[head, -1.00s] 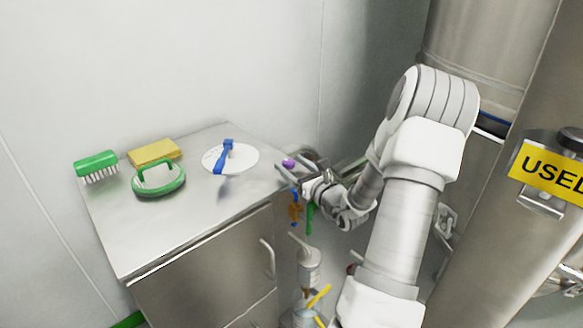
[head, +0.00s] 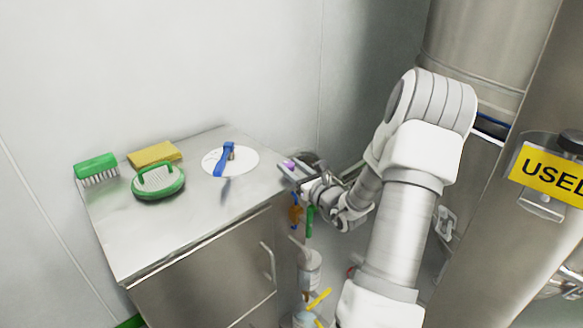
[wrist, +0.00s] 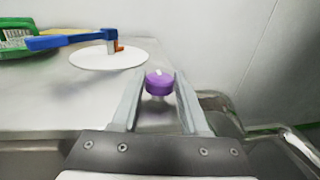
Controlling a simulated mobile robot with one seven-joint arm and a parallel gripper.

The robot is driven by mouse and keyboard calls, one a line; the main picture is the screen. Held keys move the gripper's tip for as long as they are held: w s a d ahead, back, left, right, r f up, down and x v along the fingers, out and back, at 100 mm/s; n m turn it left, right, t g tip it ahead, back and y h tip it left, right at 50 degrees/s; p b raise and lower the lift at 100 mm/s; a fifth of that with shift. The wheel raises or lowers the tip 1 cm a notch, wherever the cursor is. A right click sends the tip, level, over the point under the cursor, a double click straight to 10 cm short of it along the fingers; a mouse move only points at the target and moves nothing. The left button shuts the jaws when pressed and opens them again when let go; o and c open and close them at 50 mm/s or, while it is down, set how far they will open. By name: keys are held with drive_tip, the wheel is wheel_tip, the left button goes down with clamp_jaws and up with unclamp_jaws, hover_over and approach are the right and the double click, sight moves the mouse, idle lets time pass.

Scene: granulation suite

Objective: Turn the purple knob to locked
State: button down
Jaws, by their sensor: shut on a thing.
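The purple knob (wrist: 159,84) is a short round cap with a small white mark on top, on a pale stem. It stands by the right end of the steel cabinet top (head: 150,235). My gripper (wrist: 161,90) is shut on the knob, with one finger on each side of it. In the head view the knob (head: 289,163) shows as a small purple spot at the fingertips of my gripper (head: 287,169). I cannot read a locked or unlocked marking.
A white disc (head: 245,160) with a blue-handled tool (head: 222,160) lies left of the knob. A green brush (head: 97,166), a green-backed scrubber (head: 158,182) and a yellow sponge (head: 154,153) are further left. Bent metal tubing (wrist: 300,145) is close on the right. The front cabinet top is clear.

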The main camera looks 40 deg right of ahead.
drive_tip(key=shift+a+r+m+h, duration=0.15)
drive_tip(key=shift+m+h, duration=0.65)
drive_tip(key=shift+h, duration=0.4)
drive_tip(key=m+g+h+p, duration=0.1)
drive_tip(key=h+p, duration=0.1)
drive_tip(key=p, duration=0.2)
drive_tip(key=shift+r, duration=0.15)
drive_tip(key=m+g+h+p, duration=0.1)
drive_tip(key=m+h+p, duration=0.1)
drive_tip(key=p, duration=0.7)
drive_tip(key=shift+a+r+h, duration=0.1)
drive_tip(key=shift+a+h, duration=0.05)
drive_tip(key=shift+h, duration=0.25)
drive_tip(key=m+g+h+p, duration=0.1)
drive_tip(key=p, duration=0.4)
drive_tip(key=m+g+h+p, duration=0.1)
drive_tip(key=h+p, duration=0.1)
drive_tip(key=p, duration=0.3)
drive_tip(key=shift+w+a+f+m+g, duration=0.15)
drive_tip(key=shift+f+m+g, duration=0.15)
drive_tip(key=shift+f+m, duration=0.1)
drive_tip(key=shift+c, duration=2.1)
unclamp_jaws()
drive_tip(key=p+v, duration=0.1)
drive_tip(key=v, duration=1.6)
drive_tip(key=shift+a, duration=0.25)
